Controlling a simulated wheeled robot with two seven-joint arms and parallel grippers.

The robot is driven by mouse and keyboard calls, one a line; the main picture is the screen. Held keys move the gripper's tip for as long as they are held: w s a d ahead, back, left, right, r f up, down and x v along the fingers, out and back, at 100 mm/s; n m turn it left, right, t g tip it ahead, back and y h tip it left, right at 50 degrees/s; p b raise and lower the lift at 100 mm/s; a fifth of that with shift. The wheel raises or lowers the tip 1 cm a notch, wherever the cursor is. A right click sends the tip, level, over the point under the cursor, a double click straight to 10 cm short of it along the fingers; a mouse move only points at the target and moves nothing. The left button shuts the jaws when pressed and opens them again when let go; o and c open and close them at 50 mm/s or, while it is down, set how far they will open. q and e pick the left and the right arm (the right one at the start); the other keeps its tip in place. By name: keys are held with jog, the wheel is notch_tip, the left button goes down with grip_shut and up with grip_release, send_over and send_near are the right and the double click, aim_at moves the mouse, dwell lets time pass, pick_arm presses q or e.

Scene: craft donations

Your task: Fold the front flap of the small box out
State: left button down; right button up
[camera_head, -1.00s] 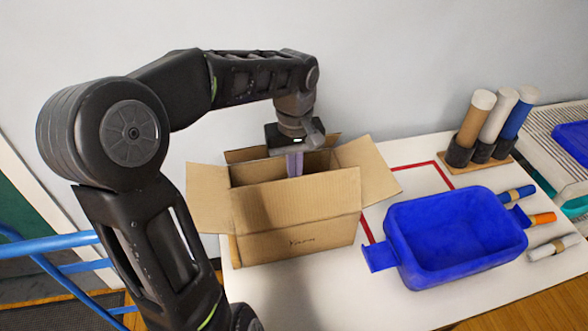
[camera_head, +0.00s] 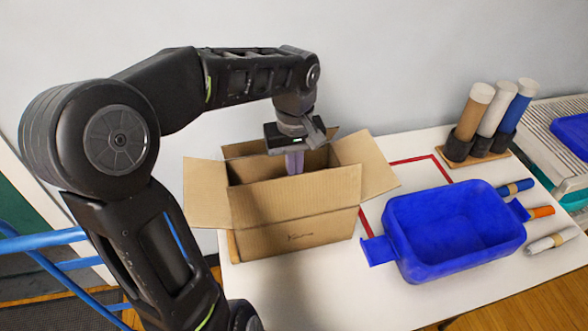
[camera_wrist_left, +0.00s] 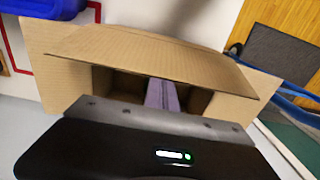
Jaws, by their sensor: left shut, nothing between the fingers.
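The small brown cardboard box (camera_head: 300,234) stands on the white table. Its front flap (camera_head: 295,200) stands up above the printed front wall and leans in over the opening. In the left wrist view the front flap (camera_wrist_left: 150,58) shows as a wide panel with its free edge over the opening. The left flap (camera_head: 207,193) and right flap (camera_head: 367,168) spread outward; the back flap (camera_head: 245,147) stands up behind. My left gripper (camera_head: 294,163) is shut and empty, pointing down into the opening behind the front flap. Its fingertips are hidden by the flap; contact cannot be told. My right gripper is not in view.
A blue bin (camera_head: 405,262) stands right of the box, over red tape lines (camera_head: 366,226). A blue metal frame (camera_head: 45,245) is at the left.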

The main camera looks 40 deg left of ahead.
aim_at(300, 191)
pick_arm(q)
jog(key=shift+s+d, duration=0.4)
jog(key=shift+d, duration=0.15)
jog(key=shift+s+d+b, duration=0.4)
jog(key=shift+s+d, duration=0.2)
jog(key=shift+d, duration=0.05)
jog(key=shift+f, duration=0.15)
jog(key=shift+s+d+f+b, duration=0.3)
jog(key=shift+s+d+b, duration=0.05)
jog(key=shift+d+b, duration=0.15)
jog(key=shift+s+d+r, duration=0.1)
jog(key=shift+r, duration=0.05)
